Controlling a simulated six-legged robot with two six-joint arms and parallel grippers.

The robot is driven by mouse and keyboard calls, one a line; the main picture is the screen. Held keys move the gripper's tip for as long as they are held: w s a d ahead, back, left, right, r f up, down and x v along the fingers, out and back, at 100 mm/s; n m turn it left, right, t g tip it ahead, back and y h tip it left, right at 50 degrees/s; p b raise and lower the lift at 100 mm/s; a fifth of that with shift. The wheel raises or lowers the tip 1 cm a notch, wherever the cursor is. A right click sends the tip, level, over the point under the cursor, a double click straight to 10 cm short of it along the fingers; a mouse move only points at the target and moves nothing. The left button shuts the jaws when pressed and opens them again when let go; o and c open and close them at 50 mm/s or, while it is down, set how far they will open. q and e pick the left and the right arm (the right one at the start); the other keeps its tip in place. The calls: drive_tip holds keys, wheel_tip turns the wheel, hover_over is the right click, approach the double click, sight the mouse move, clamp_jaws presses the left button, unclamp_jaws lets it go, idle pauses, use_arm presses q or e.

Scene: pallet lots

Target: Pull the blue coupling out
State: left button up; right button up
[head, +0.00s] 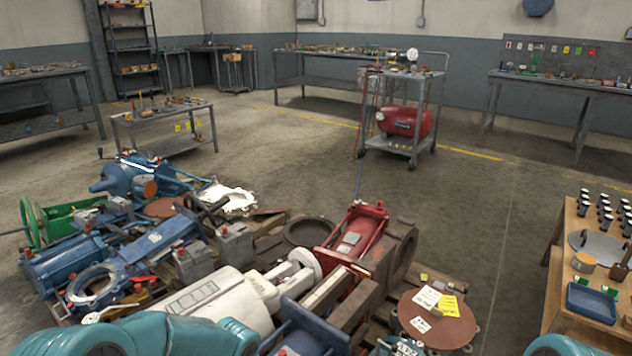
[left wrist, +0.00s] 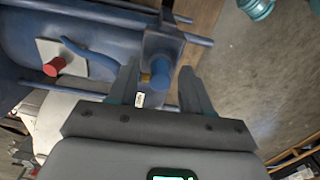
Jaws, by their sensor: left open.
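In the left wrist view a short blue round piece (left wrist: 159,78), likely the coupling, sticks out from a blue bracket (left wrist: 163,46) on a large blue unit (left wrist: 100,20). A small brass-coloured bit shows at its left side. My left gripper (left wrist: 160,72) is open, with one finger on each side of the blue piece. I cannot tell whether either finger touches it. A blue housing (head: 308,328), which looks like the same unit, shows at the bottom of the head view. The coupling cannot be made out there. My right gripper is not in view.
The pallet is crowded: a red cylinder (head: 352,240), a white motor (head: 210,300) and blue valve parts (head: 135,178) lie close together. A brown disc (head: 437,325) with notes lies at right. A wooden table (head: 565,290) stands farther right. The floor (head: 490,220) between is clear.

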use_arm(q)
drive_tip(key=shift+b, duration=0.45)
idle(0.8)
drive_tip(key=shift+c, duration=0.3)
clamp_jaws()
drive_tip(key=shift+r, duration=0.1)
drive_tip(key=shift+r+p, duration=1.8)
drive_tip(key=shift+r, duration=1.15)
